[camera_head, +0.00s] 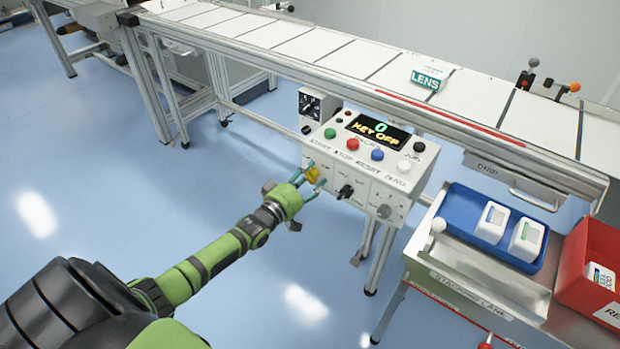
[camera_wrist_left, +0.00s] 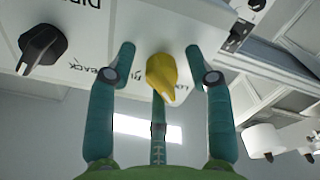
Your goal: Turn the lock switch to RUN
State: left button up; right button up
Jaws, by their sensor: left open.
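The lock switch is a yellow knob (camera_head: 311,175) low on the left of the control box front (camera_head: 379,156). The box display reads "KEY OFF". In the left wrist view the yellow knob (camera_wrist_left: 162,78) sits between my open left fingers, with a gap on each side. My left gripper (camera_head: 309,181) is at the box's lower left front; it also shows in the left wrist view (camera_wrist_left: 159,62). The lettering beside the knob is partly hidden by it and the fingers. My right gripper is not in view.
A black knob (camera_head: 345,191) is right of the yellow one, also in the left wrist view (camera_wrist_left: 41,48). Coloured buttons line the box top. The conveyor (camera_head: 320,45) runs behind; a blue tray (camera_head: 462,202) and red bin (camera_head: 580,262) stand at right.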

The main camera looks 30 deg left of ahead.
pick_arm(q)
grip_shut()
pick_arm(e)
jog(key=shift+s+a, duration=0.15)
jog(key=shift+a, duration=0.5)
